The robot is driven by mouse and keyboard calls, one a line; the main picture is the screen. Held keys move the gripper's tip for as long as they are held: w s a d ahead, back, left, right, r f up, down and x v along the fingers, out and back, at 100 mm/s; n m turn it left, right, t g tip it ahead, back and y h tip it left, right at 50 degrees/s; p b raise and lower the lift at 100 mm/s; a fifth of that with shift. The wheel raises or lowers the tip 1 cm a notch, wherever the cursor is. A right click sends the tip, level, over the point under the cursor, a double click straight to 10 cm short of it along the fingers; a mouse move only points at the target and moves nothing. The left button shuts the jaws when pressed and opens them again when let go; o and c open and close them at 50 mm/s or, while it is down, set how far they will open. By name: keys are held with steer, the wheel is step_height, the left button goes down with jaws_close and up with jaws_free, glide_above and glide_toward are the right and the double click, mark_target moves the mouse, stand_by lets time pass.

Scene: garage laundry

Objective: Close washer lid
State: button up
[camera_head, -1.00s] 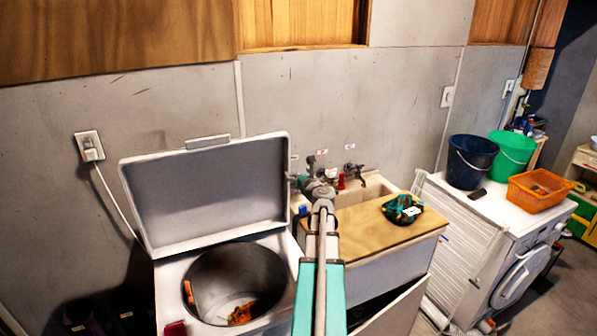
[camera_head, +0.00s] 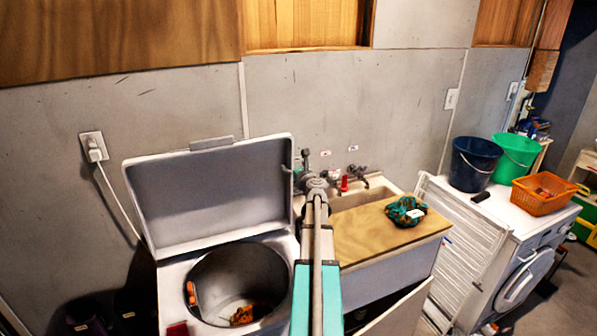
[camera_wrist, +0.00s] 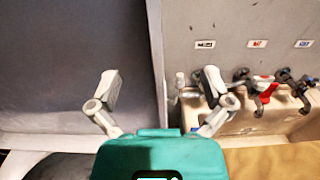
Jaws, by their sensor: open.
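The washer lid (camera_head: 210,197) stands raised, tilted back above the open washer drum (camera_head: 240,285). Some orange items lie inside the drum. In the wrist view the lid's inner face (camera_wrist: 70,65) fills the left side, and its right edge runs upright between my fingers. My gripper (camera_wrist: 160,84) is open and empty, one finger in front of the lid and the other right of its edge. In the head view my gripper (camera_head: 304,176) is beside the lid's right edge, partly hidden by my arm. I cannot tell whether it touches the lid.
Right of the washer is a sink with taps (camera_head: 352,178) and a wooden board (camera_head: 375,232) with a teal cloth (camera_head: 405,211). Further right, a white machine (camera_head: 510,225) bears two buckets and an orange basket (camera_head: 543,193). A plugged cord (camera_head: 115,200) hangs left of the lid.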

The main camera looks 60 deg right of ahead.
mark_target(290, 161)
steer(key=x, duration=0.3)
steer(key=shift+w+d, duration=0.1)
steer(key=shift+w, duration=0.15)
jaws_close()
stand_by(0.5)
stand_by(1.1)
steer(key=shift+s, duration=0.1)
steer(key=v, duration=0.9)
steer(key=shift+f+b, duration=0.4)
stand_by(0.5)
stand_by(0.5)
